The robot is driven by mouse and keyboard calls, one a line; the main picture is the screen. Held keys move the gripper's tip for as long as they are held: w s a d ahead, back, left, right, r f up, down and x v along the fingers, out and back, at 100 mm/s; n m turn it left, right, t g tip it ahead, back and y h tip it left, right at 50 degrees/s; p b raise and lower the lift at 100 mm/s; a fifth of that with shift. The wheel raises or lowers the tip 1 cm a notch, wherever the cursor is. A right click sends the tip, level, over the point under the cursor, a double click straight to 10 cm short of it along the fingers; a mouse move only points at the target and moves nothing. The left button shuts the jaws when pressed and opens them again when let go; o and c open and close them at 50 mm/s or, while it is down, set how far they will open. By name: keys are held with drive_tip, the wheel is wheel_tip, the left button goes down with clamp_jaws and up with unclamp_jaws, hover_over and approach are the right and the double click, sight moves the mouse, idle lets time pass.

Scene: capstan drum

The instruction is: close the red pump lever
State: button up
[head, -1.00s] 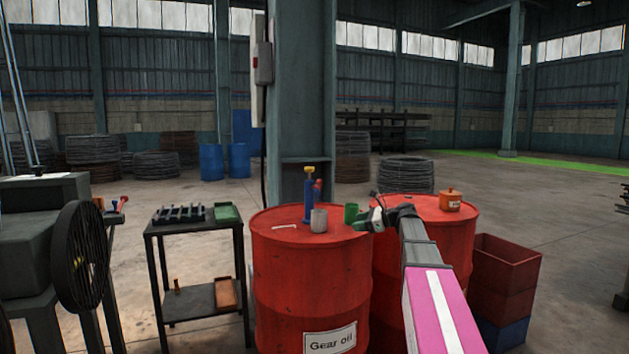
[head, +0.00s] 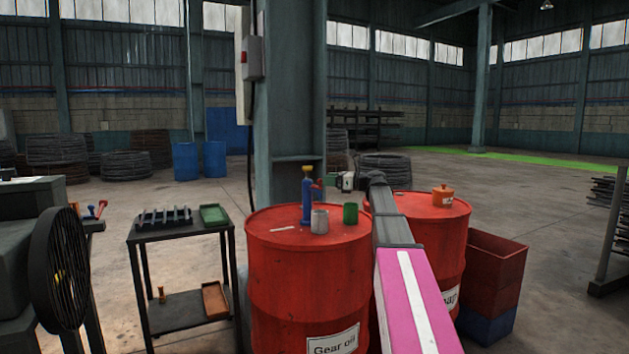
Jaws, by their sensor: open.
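A blue pump (head: 307,204) with a yellow top stands upright on the left red drum (head: 300,290). Its red lever (head: 318,188) is a small piece on the pump's right side, rising beside the body. My gripper (head: 331,180) is open and empty just right of the lever, at about its height in the picture. Its fingers are small and dark, so I cannot tell whether they touch the lever or stand around it. My arm reaches in from the lower right over the right red drum.
A grey cup (head: 319,222) and a green cup (head: 351,214) stand close below my gripper. An orange pot (head: 442,196) sits on the right drum (head: 432,235). A grey column (head: 292,100) rises behind.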

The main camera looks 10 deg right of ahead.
drive_tip(key=x, duration=0.5)
drive_tip(key=shift+w+a, duration=0.15)
drive_tip(key=shift+a, duration=0.25)
drive_tip(key=c, duration=0.9)
